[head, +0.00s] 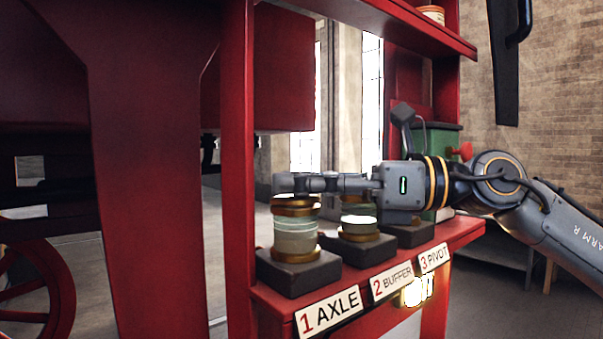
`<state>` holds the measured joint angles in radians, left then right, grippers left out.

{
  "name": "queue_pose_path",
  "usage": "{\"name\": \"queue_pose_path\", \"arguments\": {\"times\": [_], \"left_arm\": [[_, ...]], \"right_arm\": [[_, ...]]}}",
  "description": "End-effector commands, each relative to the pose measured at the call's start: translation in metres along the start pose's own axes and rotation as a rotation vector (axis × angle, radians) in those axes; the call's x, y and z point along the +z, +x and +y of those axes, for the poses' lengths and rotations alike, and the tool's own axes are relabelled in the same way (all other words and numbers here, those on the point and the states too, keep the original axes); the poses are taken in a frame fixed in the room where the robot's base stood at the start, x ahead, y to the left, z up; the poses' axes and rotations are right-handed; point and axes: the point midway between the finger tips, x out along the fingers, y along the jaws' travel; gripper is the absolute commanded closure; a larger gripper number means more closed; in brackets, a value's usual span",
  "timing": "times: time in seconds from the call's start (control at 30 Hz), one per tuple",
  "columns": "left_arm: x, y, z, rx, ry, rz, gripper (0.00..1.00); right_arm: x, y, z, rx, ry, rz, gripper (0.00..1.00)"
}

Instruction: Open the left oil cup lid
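The left oil cup (296,236) stands on a dark square block behind the label "1 AXLE". It has a pale glass-like body with brass bands, and a brass top (295,209). My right gripper (284,185) reaches in from the right, its fingers lying level across the top of this cup. The fingers hide the upper part of the lid. I cannot tell whether they touch it or how far apart they are, as they are seen side-on. My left gripper is not in view.
A second, brass-based cup (359,229) stands behind the label "2 BUFFER" (391,280), under my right gripper. A third dark block (408,234) is behind "3 PIVOT". A red post (239,120) rises just left of the cups. A red shelf is above.

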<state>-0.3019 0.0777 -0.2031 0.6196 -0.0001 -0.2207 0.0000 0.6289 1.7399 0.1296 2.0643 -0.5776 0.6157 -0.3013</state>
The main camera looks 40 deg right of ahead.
Motion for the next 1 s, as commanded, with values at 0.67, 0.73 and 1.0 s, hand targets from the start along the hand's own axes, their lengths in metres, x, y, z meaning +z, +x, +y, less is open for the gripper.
{"name": "queue_pose_path", "arguments": {"times": [0.67, 0.73, 1.0], "left_arm": [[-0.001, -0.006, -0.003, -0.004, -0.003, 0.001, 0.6], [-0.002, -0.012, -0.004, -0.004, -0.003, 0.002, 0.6], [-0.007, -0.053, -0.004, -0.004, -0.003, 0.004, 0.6]], "right_arm": [[0.004, 0.0, 0.0, -0.002, 0.013, 0.014, 1.0], [0.006, 0.0, -0.001, -0.003, 0.027, 0.029, 1.0], [0.017, 0.004, -0.004, -0.012, 0.145, 0.148, 1.0]]}}
